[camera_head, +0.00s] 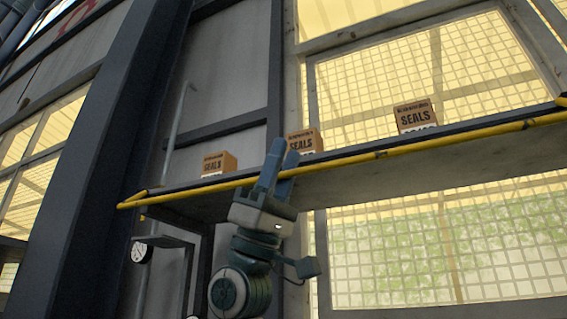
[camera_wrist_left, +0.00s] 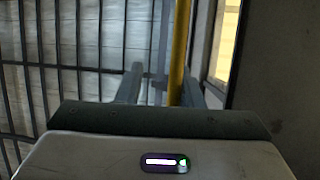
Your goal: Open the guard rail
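The guard rail (camera_head: 400,149) is a yellow bar running along the front edge of a high shelf, from the lower left to the upper right of the head view. My left gripper (camera_head: 283,152) points up at the rail, and its fingers cover a short stretch of it. In the left wrist view the yellow rail (camera_wrist_left: 180,48) runs between the two fingers of my left gripper (camera_wrist_left: 162,82), close to the right finger. A gap shows between the fingers, so the gripper is open. I cannot tell whether it touches the rail. My right gripper is not in view.
The shelf (camera_head: 470,160) holds cardboard boxes marked SEALS: one at the left (camera_head: 219,164), one beside my gripper (camera_head: 305,141) and one at the right (camera_head: 415,116). A dark post (camera_head: 120,150) stands at the left. A gauge (camera_head: 140,252) sits below the shelf.

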